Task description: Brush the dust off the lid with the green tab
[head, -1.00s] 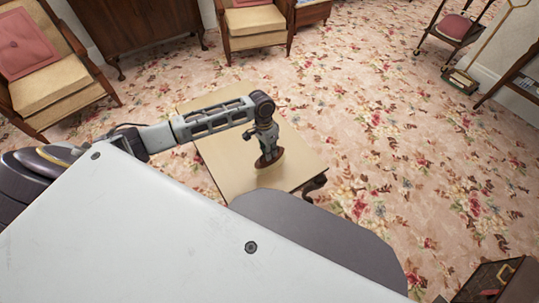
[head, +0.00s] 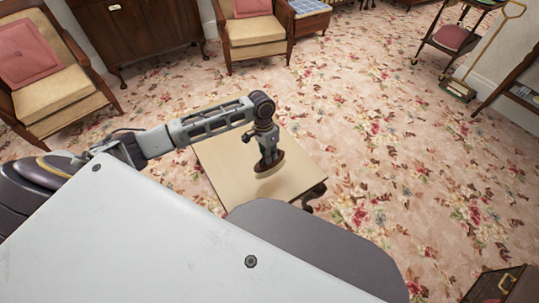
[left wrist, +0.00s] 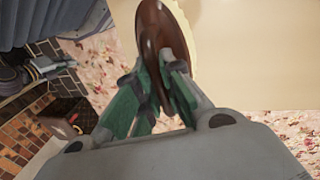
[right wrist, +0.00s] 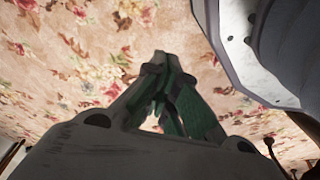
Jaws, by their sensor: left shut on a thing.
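My left gripper (head: 268,150) is shut on a brown oval brush (head: 269,165) and holds it above the small wooden table. In the left wrist view the brush (left wrist: 151,35) sits between the green-padded fingers, with a pale cream fringe beside it that looks like bristles. A soft shadow lies on the tabletop under the brush. My right gripper (right wrist: 166,62) shows only in the right wrist view, its fingers together and empty over the carpet. I cannot make out a lid with a green tab in any view.
The small table (head: 225,165) has a bare visible top. A dark case with a brass handle (head: 503,284) is at the lower right. Armchairs (head: 252,32) and a dark cabinet (head: 140,35) stand at the back. The floral carpet (head: 400,140) is largely clear.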

